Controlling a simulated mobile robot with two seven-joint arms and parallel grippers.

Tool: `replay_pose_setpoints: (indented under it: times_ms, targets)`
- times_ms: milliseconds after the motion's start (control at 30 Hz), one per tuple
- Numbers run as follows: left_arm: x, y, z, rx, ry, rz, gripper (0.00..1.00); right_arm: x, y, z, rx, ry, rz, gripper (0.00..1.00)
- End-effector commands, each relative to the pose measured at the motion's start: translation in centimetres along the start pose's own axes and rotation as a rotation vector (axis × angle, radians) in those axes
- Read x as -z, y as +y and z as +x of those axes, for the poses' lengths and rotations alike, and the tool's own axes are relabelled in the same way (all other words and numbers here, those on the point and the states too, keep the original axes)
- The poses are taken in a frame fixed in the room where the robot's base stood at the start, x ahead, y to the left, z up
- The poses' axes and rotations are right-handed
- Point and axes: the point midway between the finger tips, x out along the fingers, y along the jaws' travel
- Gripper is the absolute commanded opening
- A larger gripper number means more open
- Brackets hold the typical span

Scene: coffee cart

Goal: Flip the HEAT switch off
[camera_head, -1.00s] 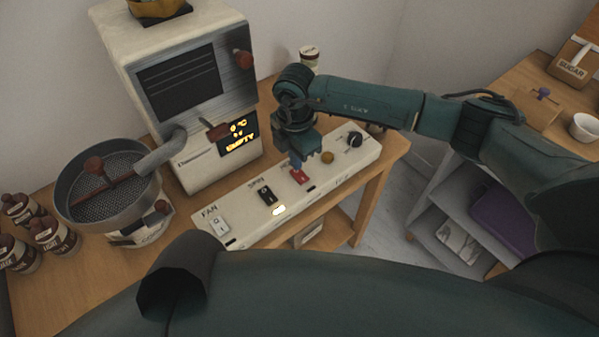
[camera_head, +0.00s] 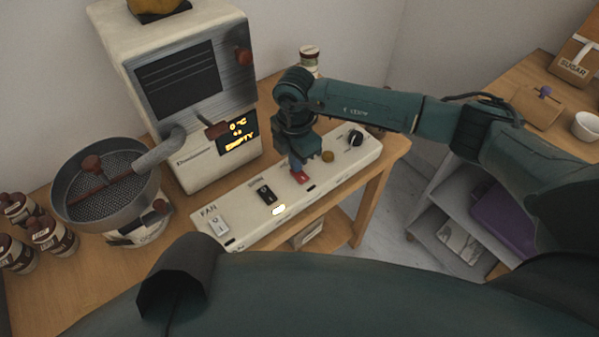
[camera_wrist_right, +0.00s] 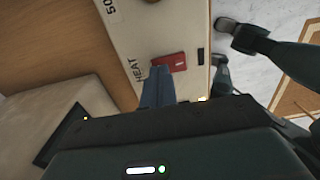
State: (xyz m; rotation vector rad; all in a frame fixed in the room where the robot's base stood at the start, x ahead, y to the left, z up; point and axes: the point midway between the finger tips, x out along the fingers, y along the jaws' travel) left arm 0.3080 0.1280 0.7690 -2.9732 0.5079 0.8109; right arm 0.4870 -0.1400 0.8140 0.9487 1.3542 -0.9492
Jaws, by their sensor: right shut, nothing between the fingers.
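The HEAT switch is a red rocker (camera_head: 302,177) on the long white control panel (camera_head: 337,172), partly hidden by my gripper. In the right wrist view the red rocker (camera_wrist_right: 170,62) sits beside the HEAT lettering (camera_wrist_right: 131,71). My right gripper (camera_head: 296,165) is shut and empty, pointing down at the rocker's far edge. Its blue fingertips (camera_wrist_right: 158,72) overlap the rocker's edge in the wrist view; I cannot tell whether they touch it. The small indicator slot (camera_head: 311,187) by HEAT looks dark. My left gripper is out of view.
Beside HEAT are the black SPIN switch (camera_head: 266,194) with a lit lamp (camera_head: 279,210), the white FAN switch (camera_head: 217,225), a round yellow-brown button (camera_head: 328,156) and a black knob (camera_head: 355,138). The roaster (camera_head: 185,90) stands behind the panel. A round sieve tray (camera_head: 105,187) is at the left.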

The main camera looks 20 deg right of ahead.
Motion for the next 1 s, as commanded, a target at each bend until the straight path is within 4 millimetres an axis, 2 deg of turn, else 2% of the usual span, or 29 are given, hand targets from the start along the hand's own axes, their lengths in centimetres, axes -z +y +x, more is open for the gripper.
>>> replay_pose_setpoints:
  times_ms: [533,1000]
  targets:
    - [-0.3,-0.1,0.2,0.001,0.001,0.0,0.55,0.0,0.0,0.6,0.001,0.0,0.0,0.0]
    - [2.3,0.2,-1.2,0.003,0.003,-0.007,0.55,0.0,0.0,-2.9,-0.001,0.0,0.0,0.0]
